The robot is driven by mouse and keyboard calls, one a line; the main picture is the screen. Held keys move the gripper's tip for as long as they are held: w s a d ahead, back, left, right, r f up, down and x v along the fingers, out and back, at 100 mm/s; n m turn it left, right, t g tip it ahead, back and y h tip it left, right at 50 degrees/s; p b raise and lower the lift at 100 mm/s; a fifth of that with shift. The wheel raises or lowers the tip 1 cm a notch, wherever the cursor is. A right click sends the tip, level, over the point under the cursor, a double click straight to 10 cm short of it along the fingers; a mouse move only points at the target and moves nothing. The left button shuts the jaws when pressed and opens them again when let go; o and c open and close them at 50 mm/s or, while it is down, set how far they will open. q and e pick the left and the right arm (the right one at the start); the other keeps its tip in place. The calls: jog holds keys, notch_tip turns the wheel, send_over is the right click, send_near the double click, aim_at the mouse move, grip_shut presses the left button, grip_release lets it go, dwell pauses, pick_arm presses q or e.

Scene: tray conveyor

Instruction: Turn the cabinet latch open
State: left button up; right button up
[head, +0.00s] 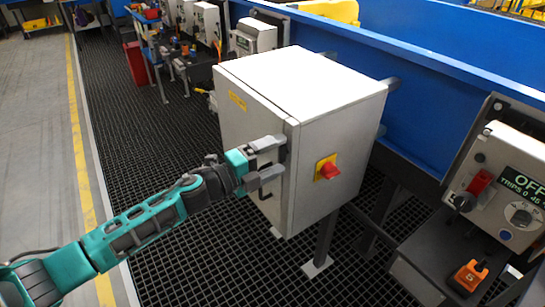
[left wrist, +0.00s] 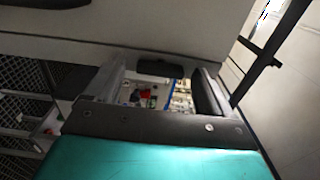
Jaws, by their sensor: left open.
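The light grey cabinet (head: 248,125) stands on legs in the middle of the head view, its door shut as far as I can see. A dark piece that looks like the latch (head: 283,154) shows on the door near its edge, partly hidden by my fingers. My left gripper (head: 272,162) is open in front of it, one finger above and one below. In the left wrist view, the dark piece (left wrist: 160,68) lies between the tips of the left gripper (left wrist: 158,82); I cannot tell whether they touch it. My right gripper is not in view.
A red rotary switch (head: 328,169) on a yellow plate is on the cabinet's side face. A control panel (head: 505,185) with a display stands at the right. A blue conveyor wall (head: 420,95) runs behind the cabinet. The dark grid floor (head: 180,250) is clear at lower left.

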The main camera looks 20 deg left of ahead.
pick_arm(q)
jog(key=v, duration=1.3)
jog(key=shift+b, duration=0.4)
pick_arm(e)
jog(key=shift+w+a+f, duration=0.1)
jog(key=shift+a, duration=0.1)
pick_arm(q)
jog(key=shift+w, duration=0.1)
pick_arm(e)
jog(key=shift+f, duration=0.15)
pick_arm(q)
jog(key=s+d+f+n+g+y+p, duration=0.1)
jog(key=s+d+f+n+y, duration=0.2)
jog(key=s+f+n, duration=0.4)
jog(key=s+d+f+n+g+y+p, duration=0.1)
jog(key=s+d+f+n+g+y, duration=0.1)
jog(key=s+f+n+y, duration=0.4)
notch_tip(320, 180, down, 4)
jog(key=d+n, duration=0.1)
jog(key=n, duration=0.9)
jog(key=shift+s+p, duration=0.35)
jog(key=shift+p, duration=0.05)
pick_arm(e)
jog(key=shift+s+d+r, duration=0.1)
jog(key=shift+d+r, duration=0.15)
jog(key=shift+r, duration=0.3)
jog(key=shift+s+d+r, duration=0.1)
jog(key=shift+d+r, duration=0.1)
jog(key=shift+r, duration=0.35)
